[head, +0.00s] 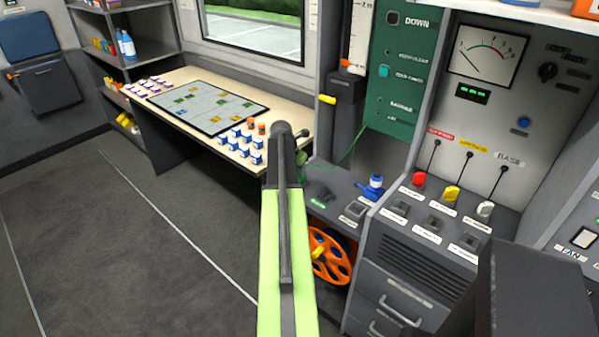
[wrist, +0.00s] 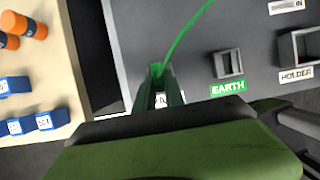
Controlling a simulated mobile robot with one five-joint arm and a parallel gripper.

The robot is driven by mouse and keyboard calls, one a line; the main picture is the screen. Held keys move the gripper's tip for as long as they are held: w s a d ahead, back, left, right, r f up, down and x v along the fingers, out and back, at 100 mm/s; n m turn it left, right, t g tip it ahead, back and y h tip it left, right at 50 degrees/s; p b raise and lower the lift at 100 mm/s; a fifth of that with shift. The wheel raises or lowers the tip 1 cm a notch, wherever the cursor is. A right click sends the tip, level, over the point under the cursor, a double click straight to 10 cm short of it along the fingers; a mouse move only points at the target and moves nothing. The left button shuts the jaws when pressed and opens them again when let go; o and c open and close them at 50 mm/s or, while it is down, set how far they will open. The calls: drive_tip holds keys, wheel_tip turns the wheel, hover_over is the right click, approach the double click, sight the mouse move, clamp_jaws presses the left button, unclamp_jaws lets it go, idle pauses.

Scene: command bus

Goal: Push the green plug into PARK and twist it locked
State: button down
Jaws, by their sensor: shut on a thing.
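The green plug (wrist: 157,70) is between the fingertips of my gripper (wrist: 158,88) in the wrist view, mostly hidden by the fingers. A thin green cord runs up from it. My gripper is shut on it over the dark grey panel, near its left edge. A white label (wrist: 163,100) just below the fingers is mostly covered; only a letter or two show. Any socket under the plug is hidden, so I cannot tell whether the plug is seated or above it. In the head view a bit of green (head: 303,173) shows beside my arm.
An empty square socket (wrist: 228,64) marked EARTH lies right of my gripper, and a HOLDER socket (wrist: 300,46) farther right. A blue plug (head: 375,186) stands on the panel. Left is the map table (head: 205,78) with blue and orange pieces. An orange reel (head: 331,262) sits below.

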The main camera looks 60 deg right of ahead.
drive_tip(key=shift+f+b, duration=0.7)
drive_tip(key=shift+f, duration=0.1)
idle(0.4)
drive_tip(key=m, duration=0.1)
drive_tip(key=m+g, duration=0.1)
drive_tip(key=shift+w+d+m, duration=0.15)
drive_tip(key=shift+w+m, duration=0.1)
drive_tip(key=shift+m, duration=0.05)
drive_tip(key=shift+m+y, duration=0.3)
drive_tip(key=shift+m, duration=0.4)
drive_tip(key=shift+w+d+m+g+y, duration=0.15)
drive_tip(key=shift+m+g, duration=0.15)
drive_tip(key=shift+m, duration=0.3)
drive_tip(key=shift+m+g+y, duration=0.15)
drive_tip(key=shift+m+g, duration=0.15)
drive_tip(key=shift+m, duration=0.8)
drive_tip(key=shift+m+y, duration=0.3)
